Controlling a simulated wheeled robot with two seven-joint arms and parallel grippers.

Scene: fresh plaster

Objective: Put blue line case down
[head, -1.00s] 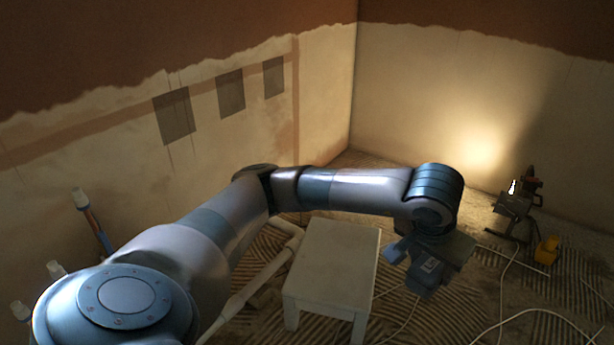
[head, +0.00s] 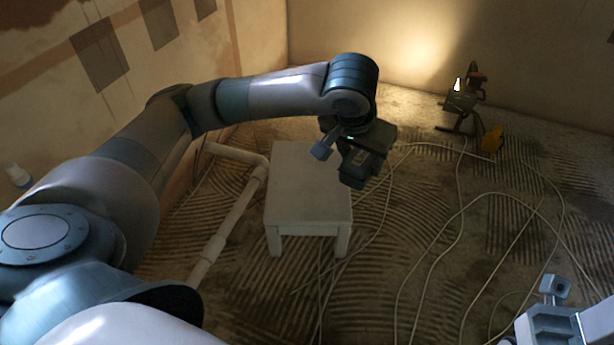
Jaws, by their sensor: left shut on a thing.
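My left gripper (head: 362,170) hangs at the end of my left arm, just above and right of the white stool's top in the picture. It is shut on the blue line case. The case is hard to tell apart from the dark gripper body, and the fingertips are hidden from above. A small blue block (head: 322,150) sticks out on the left side of the wrist. Part of my right arm's end (head: 553,312) shows at the bottom right corner; its fingers cannot be made out.
The white stool (head: 308,205) has a bare top. A pale pipe (head: 232,225) runs along the floor left of it. Cables (head: 432,262) loop over the ridged floor to the right.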

